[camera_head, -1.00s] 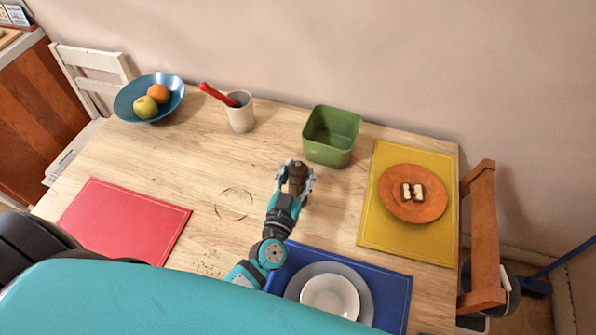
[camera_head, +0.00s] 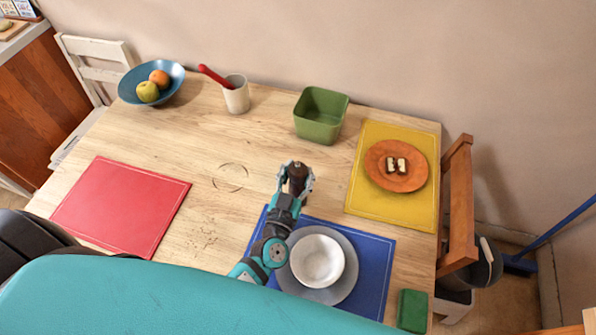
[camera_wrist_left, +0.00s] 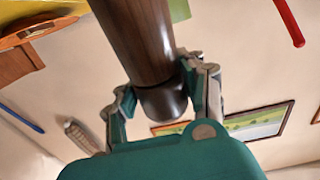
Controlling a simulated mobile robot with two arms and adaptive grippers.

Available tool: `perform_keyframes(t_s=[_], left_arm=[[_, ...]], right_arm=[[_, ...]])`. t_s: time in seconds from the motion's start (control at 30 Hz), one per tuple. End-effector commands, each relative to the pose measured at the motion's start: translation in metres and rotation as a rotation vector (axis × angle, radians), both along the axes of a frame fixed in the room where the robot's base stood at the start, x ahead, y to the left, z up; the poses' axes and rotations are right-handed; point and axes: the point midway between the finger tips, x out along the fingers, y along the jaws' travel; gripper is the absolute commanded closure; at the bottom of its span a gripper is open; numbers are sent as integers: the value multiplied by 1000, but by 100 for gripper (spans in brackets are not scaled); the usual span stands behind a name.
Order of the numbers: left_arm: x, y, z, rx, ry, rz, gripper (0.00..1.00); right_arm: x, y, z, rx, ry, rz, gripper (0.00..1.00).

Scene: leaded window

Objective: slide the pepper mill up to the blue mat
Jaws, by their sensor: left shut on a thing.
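The dark brown pepper mill (camera_head: 298,176) stands on the wooden table just beyond the upper edge of the blue mat (camera_head: 376,262). My left gripper (camera_head: 295,182) is shut around the mill, with its fingers on either side. In the left wrist view the mill (camera_wrist_left: 140,40) fills the upper middle between the fingers (camera_wrist_left: 165,98). The arm hides part of the mat's left side and the lower part of the mill. A gap of bare table seems to lie between mill and mat. My right gripper is not in view.
A grey plate with a white bowl (camera_head: 317,261) sits on the blue mat. A green bin (camera_head: 320,117), a cup with a red-handled tool (camera_head: 236,95), a yellow mat (camera_head: 418,211) with an orange plate, and a red mat (camera_head: 120,207) surround the clear middle table.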

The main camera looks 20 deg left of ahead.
Motion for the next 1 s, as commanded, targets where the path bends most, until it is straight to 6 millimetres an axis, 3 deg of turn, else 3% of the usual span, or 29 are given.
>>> perform_keyframes(t_s=[0.2, 0.23, 0.47, 0.8, 1.0], left_arm=[[0, 0, 0, 0, -1, 1, 100], [0, 0, 0, 0, -1, 1, 60], [0, 0, 0, 0, -1, 1, 30], [-3, 0, 0, 0, 0, 1, 28], [-32, -1, -1, 0, 3, 0, 28]], right_arm=[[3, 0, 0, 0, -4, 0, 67], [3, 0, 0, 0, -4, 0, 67], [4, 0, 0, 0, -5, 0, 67], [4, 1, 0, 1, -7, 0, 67], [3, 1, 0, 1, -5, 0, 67]])
